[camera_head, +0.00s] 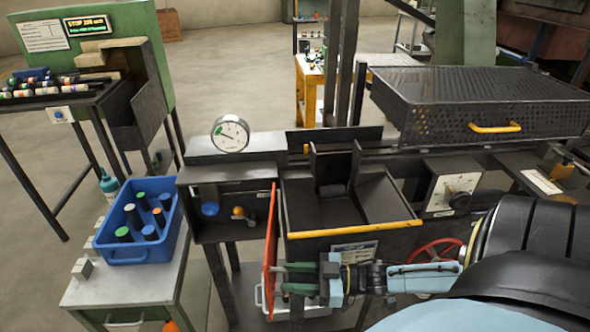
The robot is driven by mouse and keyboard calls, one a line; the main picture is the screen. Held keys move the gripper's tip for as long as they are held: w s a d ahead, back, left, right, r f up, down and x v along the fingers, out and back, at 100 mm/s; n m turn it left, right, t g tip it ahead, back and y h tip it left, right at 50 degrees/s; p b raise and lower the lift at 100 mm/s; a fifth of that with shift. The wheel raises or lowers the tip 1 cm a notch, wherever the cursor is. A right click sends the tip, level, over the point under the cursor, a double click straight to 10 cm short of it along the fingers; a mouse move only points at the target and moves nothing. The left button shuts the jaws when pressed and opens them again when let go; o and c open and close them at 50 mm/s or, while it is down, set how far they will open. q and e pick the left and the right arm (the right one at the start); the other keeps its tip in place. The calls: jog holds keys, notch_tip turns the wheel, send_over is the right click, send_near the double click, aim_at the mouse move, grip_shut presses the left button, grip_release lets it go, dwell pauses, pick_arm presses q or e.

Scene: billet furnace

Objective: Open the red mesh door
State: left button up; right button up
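The red mesh door (270,238) is a thin red panel seen nearly edge-on, at the left side of the dark chute with a yellow front edge (355,229). It stands out toward me, swung away from the front of the chute. My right gripper (278,278) comes in from the right, with its green fingers pointing left at the lower part of the door. The fingers are apart with a gap between them. Their tips are at or very close to the door's surface; I cannot tell whether they touch it. My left gripper is not in view.
A blue bin (142,247) with several capped cylinders stands on a small cabinet at left. A pressure gauge (231,134) stands behind the bench. A black mesh cover with a yellow handle (495,128) is at right. A red wheel (432,250) is near my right forearm.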

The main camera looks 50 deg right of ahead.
jog(key=shift+w+r, duration=0.1)
jog(key=v, duration=1.3)
jog(key=shift+d, duration=0.15)
jog(key=shift+s, duration=0.2)
